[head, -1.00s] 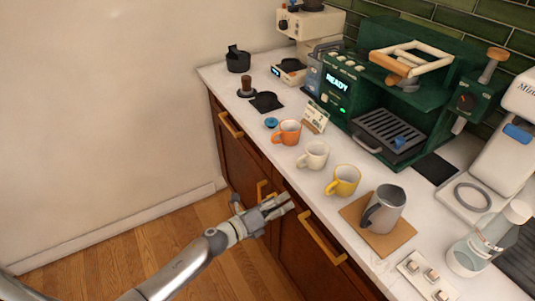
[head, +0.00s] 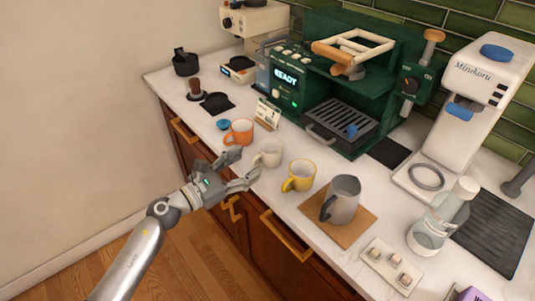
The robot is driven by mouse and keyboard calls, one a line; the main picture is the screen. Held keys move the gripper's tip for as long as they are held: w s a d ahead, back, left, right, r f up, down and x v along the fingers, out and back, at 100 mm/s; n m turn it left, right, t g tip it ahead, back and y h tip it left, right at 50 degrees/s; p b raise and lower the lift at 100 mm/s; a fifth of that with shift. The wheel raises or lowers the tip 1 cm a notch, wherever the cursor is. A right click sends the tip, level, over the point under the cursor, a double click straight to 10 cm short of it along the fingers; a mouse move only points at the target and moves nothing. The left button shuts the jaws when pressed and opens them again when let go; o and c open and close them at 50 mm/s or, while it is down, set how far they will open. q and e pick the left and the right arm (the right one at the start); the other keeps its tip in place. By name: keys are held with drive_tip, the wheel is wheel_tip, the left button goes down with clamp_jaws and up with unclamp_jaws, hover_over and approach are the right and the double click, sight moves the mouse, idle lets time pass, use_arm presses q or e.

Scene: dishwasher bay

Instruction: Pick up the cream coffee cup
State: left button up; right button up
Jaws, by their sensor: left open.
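The cream coffee cup (head: 269,153) stands upright on the white counter (head: 292,213), between an orange cup (head: 239,132) on its left and a yellow cup (head: 299,176) on its right. My left gripper (head: 246,168) is open at the counter's front edge, just in front of the cream cup, with its fingers spread toward it. One finger is near the orange cup's base and the other is close below the cream cup. I cannot tell whether a finger touches the cup. My right gripper is not in view.
A grey pitcher (head: 342,200) stands on a brown mat (head: 335,229) to the right. A green coffee machine (head: 330,95) stands behind the cups, with a small sign card (head: 267,112) in front. A glass carafe (head: 437,226) is at the right. Drawer handles (head: 285,236) stick out below the counter.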

sight(257, 156)
use_arm(q)
drive_tip(key=p+x, duration=0.1)
drive_tip(key=x, duration=0.3)
drive_tip(key=shift+w+d, duration=0.25)
clamp_jaws()
drive_tip(key=shift+s, duration=0.1)
